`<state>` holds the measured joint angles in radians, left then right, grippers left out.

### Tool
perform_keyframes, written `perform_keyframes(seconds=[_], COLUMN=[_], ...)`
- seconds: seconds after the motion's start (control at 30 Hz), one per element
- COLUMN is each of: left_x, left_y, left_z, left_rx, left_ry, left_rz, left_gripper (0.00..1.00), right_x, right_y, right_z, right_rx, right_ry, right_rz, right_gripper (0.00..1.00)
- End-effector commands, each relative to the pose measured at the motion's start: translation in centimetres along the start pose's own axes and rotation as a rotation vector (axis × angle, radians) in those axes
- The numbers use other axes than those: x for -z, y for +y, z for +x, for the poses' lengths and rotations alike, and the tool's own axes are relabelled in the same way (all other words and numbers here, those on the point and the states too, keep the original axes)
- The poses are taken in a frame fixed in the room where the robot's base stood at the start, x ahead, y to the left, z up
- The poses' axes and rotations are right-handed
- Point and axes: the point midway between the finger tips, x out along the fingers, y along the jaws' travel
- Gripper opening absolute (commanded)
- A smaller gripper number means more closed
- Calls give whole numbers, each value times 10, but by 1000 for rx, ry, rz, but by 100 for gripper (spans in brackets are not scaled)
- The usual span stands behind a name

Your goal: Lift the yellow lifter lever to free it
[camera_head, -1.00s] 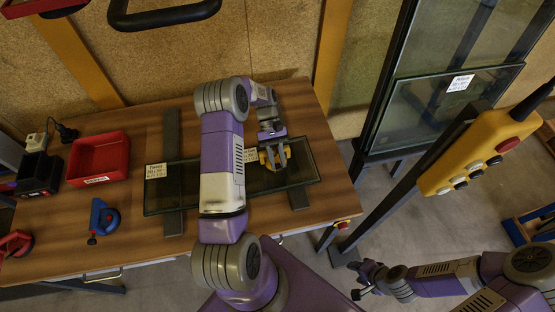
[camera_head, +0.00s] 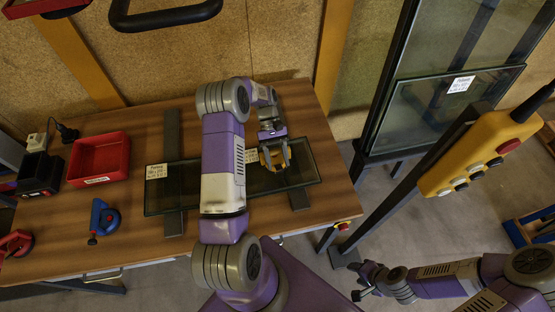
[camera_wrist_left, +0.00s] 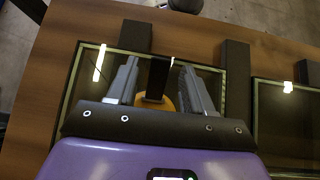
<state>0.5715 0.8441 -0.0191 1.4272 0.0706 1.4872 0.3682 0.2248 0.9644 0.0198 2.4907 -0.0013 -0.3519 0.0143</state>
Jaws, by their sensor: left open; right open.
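The fingers are apart, one on each side, with gaps to the bar. I cannot tell the lever's exact angle. My right gripper (camera_head: 361,281) is open and empty, low at the right, away from the table.
A red bin (camera_head: 98,158), a black box (camera_head: 38,174), a blue lifter (camera_head: 103,218) and a red lifter (camera_head: 15,243) are at the left. A yellow control box (camera_head: 480,150) hangs at the right.

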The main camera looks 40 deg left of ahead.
Motion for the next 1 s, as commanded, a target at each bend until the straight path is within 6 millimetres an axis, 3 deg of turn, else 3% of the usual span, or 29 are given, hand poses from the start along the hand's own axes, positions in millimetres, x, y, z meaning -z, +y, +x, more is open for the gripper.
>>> perform_keyframes(seconds=[0.5,1.0], left_x=[1,0], left_y=[0,0], left_z=[-65,-72], left_rx=[-1,0], left_ry=[1,0], left_rz=[0,0], left_gripper=[51,51], right_x=[0,0], right_y=[0,0], right_z=[0,0], right_rx=[0,0], right_ry=[0,0], right_rz=[0,0], right_gripper=[48,48])
